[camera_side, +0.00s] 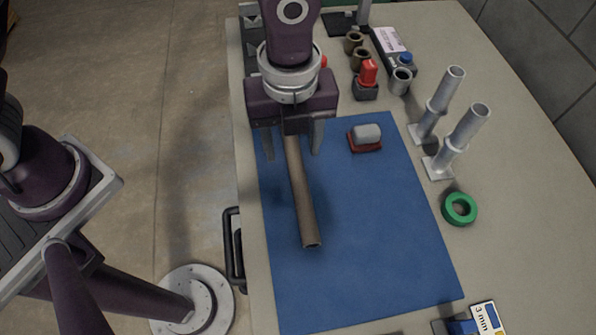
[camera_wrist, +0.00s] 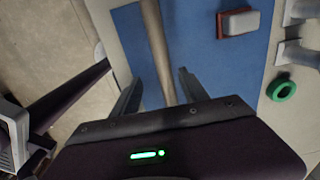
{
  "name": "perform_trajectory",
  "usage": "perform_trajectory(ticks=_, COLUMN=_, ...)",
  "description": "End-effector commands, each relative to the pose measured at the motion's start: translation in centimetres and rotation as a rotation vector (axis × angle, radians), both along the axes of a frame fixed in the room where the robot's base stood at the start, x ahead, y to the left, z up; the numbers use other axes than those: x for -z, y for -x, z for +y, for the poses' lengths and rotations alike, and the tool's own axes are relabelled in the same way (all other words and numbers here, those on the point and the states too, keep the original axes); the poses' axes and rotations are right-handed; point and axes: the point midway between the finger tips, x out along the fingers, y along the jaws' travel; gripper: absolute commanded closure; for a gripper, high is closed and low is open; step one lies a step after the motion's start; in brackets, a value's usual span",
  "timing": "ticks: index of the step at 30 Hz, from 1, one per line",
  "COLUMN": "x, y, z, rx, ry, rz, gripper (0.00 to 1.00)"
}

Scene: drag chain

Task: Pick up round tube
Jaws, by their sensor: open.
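The round tube (camera_side: 304,205) is a long brown-grey hollow tube. It lies on the blue mat (camera_side: 365,255), near the mat's left edge, with its open end toward the bottom of the side view. My gripper (camera_side: 293,155) is above the tube's far part, with its fingers apart, one on each side of it. In the wrist view the tube (camera_wrist: 158,50) runs between the two fingers of my gripper (camera_wrist: 157,88), with gaps visible on both sides. The gripper hides the tube's far end in the side view. I cannot tell the exact height of the fingertips above the mat.
A red block with a grey top (camera_side: 366,137) sits on the mat to the right. Two upright grey pipe stands (camera_side: 455,142) and a green ring (camera_side: 459,209) are right of the mat. Several small parts stand at the back. The mat's lower right is clear.

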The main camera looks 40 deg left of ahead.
Motion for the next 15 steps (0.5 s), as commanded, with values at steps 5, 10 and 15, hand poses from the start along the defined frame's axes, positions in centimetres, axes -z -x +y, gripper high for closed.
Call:
perform_trajectory(ticks=5, x=2.6, y=-0.3, z=0.1, rx=0.001, ry=-0.004, rz=0.004, gripper=0.48)
perform_trajectory(ticks=10, x=5.8, y=-0.9, z=0.0, rx=0.000, ry=-0.004, rz=0.004, gripper=0.48)
perform_trajectory(ticks=15, x=6.7, y=-1.0, z=0.0, rx=-0.002, ry=-0.002, rz=0.001, gripper=0.48)
